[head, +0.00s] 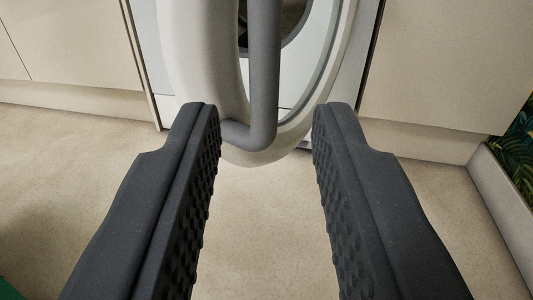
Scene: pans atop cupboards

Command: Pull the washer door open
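The washer door (200,60) is a thick, pale round ring at the top middle. It appears to stand partly swung out, with the washer's front (295,95) and dark drum opening (295,20) showing behind it. A grey bar handle (264,75) runs down the door and bends left at its lower end. My gripper (265,118) is open, with one dark ridged finger on each side of the handle's lower end. I see clear space between each finger and the upright bar. The upper part of the door and handle is out of view.
Beige cupboards stand to the left (75,45) and right (450,70) of the washer. The beige floor (265,230) is clear below the door. A low pale ledge (505,205) and a leafy patterned surface (515,140) are at the right edge.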

